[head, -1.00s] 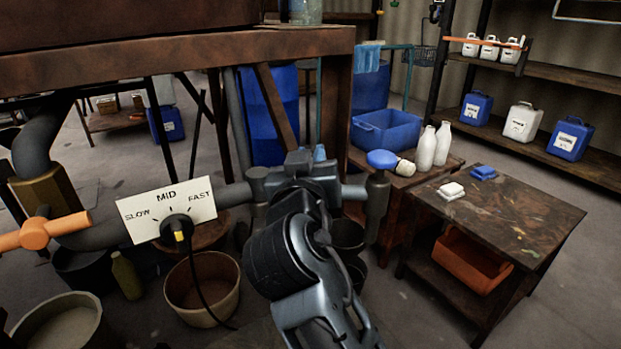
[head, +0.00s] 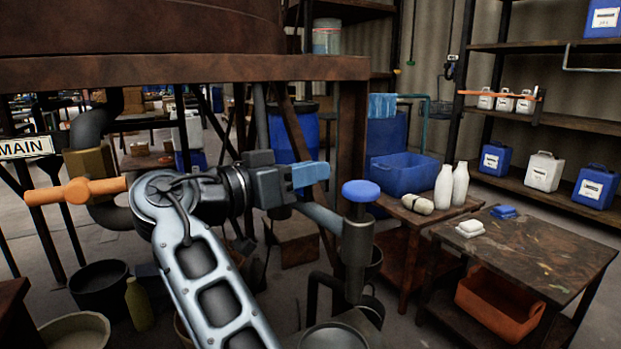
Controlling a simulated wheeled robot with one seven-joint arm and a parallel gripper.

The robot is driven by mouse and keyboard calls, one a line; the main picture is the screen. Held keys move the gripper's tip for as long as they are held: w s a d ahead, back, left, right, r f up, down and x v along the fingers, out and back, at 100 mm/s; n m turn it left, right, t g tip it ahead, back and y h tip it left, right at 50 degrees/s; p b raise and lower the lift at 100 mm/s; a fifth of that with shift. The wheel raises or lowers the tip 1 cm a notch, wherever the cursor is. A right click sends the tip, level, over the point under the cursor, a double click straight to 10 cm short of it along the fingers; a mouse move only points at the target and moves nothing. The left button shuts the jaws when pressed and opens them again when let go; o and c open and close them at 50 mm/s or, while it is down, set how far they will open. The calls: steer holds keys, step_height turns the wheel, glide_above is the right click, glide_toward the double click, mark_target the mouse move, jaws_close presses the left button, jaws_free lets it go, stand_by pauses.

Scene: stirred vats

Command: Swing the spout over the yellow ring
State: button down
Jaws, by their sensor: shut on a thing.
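The spout is a grey pipe (head: 321,217) that runs out from under the rusty frame to an upright grey tube (head: 356,256), topped by a round blue knob (head: 361,191). My gripper (head: 311,175), with blue fingers, is above the sloping pipe and just left of the knob, pointing right. A gap shows between the fingertips and the knob. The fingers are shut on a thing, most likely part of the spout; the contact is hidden. A dark open vessel (head: 335,338) stands below the tube at the bottom edge. I see no yellow ring.
A brown table (head: 530,250) with a white and a blue block stands right. A side bench (head: 415,218) holds a blue crate and white bottles. An orange valve handle (head: 75,191) is at left. Several buckets stand on the floor. The rusty frame post (head: 352,130) rises behind the knob.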

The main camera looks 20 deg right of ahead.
steer(key=shift+s+f+m+g, duration=0.1)
steer(key=shift+s+m+g, duration=0.05)
steer(key=shift+m+g, duration=0.2)
steer(key=c, duration=1.1)
jaws_free()
steer(key=shift+a, duration=0.1)
steer(key=shift+o, duration=0.2)
steer(key=shift+r, duration=0.2)
steer(key=shift+r, duration=0.4)
step_height(320, 180, up, 3)
steer(key=shift+f+p, duration=0.1)
steer(key=shift+p, duration=0.45)
steer(key=s+d+r+p, duration=0.2)
steer(key=s+d+r, duration=0.3)
steer(key=d, duration=0.5)
step_height(320, 180, up, 2)
steer(key=shift+s+d+r, duration=0.1)
steer(key=shift+s+d, duration=0.05)
steer(key=shift+s, duration=0.1)
